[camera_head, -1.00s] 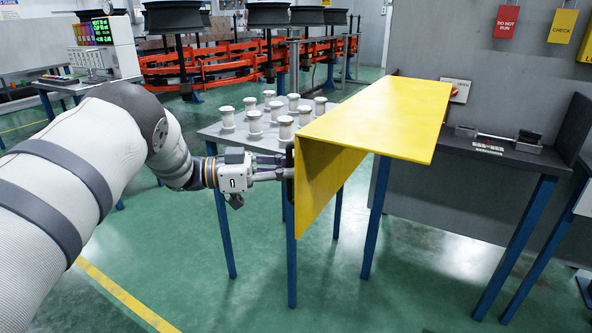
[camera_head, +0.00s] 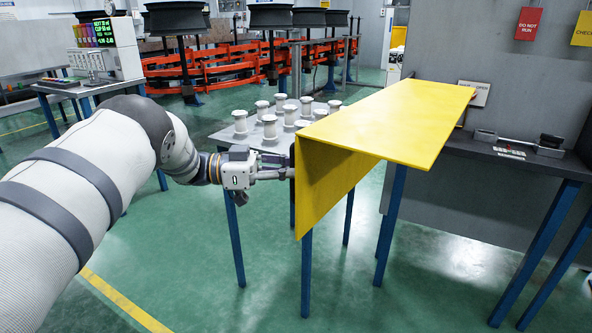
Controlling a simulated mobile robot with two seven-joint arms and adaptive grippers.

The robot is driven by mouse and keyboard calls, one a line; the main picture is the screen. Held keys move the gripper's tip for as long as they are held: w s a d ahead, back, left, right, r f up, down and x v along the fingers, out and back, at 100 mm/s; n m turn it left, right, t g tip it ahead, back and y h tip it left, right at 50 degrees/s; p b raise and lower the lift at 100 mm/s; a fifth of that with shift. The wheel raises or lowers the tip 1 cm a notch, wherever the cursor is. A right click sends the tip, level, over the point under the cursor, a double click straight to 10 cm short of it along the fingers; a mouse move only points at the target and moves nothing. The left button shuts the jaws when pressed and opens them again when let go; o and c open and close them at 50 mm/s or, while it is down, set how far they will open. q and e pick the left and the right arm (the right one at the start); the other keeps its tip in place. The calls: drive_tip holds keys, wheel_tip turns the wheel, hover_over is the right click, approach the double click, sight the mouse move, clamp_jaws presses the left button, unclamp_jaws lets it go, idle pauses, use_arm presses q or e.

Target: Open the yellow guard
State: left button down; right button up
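The yellow guard (camera_head: 400,122) is a bent sheet with a flat top and a front panel (camera_head: 328,182) hanging down on its left side. It covers the right part of a grey table with blue legs. My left gripper (camera_head: 284,173) reaches in from the left to the dark handle at the left edge of the front panel. Its fingers look close together at the handle, but the panel edge hides the tips, so the grip cannot be told. My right gripper is not in view.
Several white spindles (camera_head: 269,127) stand on the grey table (camera_head: 226,136) behind my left gripper. A grey wall and a dark bench (camera_head: 520,158) stand at the right. Green floor in front is clear. Orange racks and black wheels are at the back.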

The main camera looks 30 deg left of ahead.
use_arm(q)
drive_tip(key=shift+s+f, duration=0.15)
drive_tip(key=shift+f, duration=0.15)
drive_tip(key=c, duration=1.8)
unclamp_jaws()
drive_tip(key=shift+a, duration=0.1)
drive_tip(key=shift+o, duration=0.7)
drive_tip(key=shift+r, duration=0.2)
drive_tip(key=v, duration=1.2)
